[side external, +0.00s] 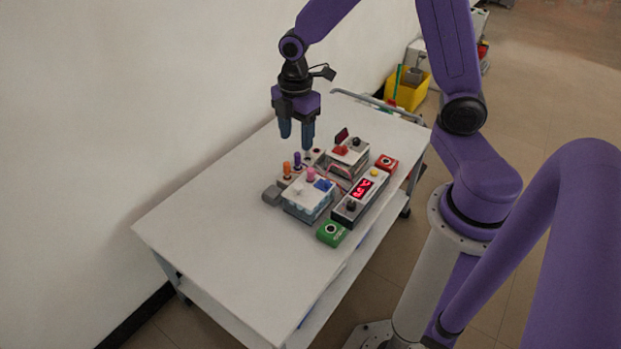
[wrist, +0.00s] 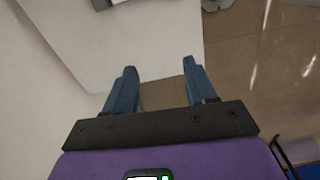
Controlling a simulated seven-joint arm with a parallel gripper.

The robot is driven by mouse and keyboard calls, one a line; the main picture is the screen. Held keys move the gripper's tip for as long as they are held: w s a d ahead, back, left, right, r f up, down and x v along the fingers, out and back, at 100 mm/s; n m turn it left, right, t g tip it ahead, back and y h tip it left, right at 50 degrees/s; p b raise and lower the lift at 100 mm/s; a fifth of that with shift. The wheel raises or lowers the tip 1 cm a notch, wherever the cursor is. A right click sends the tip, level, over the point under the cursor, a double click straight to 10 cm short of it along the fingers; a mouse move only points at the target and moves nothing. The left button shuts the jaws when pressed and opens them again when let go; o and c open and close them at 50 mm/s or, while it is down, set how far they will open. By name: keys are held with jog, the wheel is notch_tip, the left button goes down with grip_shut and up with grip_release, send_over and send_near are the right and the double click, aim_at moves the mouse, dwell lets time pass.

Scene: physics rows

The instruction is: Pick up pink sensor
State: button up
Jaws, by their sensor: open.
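A pink knob-like piece (side external: 311,174), which looks like the pink sensor, stands on the white-topped box (side external: 306,201) in the cluster of devices on the table. My gripper (side external: 296,143) is open and empty, pointing down above the back left of the cluster, apart from the pink piece. In the wrist view my gripper's blue fingers (wrist: 158,80) are spread with nothing between them. The pink piece does not show in the wrist view.
Close around the pink piece are orange and purple knobs (side external: 297,159), a blue piece (side external: 323,185), a red-display box (side external: 361,194), a green button box (side external: 332,233) and a red button box (side external: 386,163). The front left of the white table (side external: 215,235) is clear. A wall runs along its left.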

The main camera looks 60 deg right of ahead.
jog(key=w+d+f+n, duration=0.2)
jog(key=w+d+f, duration=0.45)
jog(key=d, duration=0.25)
jog(key=n, duration=0.1)
send_over(311, 169)
notch_tip(311, 169, down, 5)
notch_tip(311, 169, down, 18)
jog(key=shift+r, duration=0.25)
grip_shut()
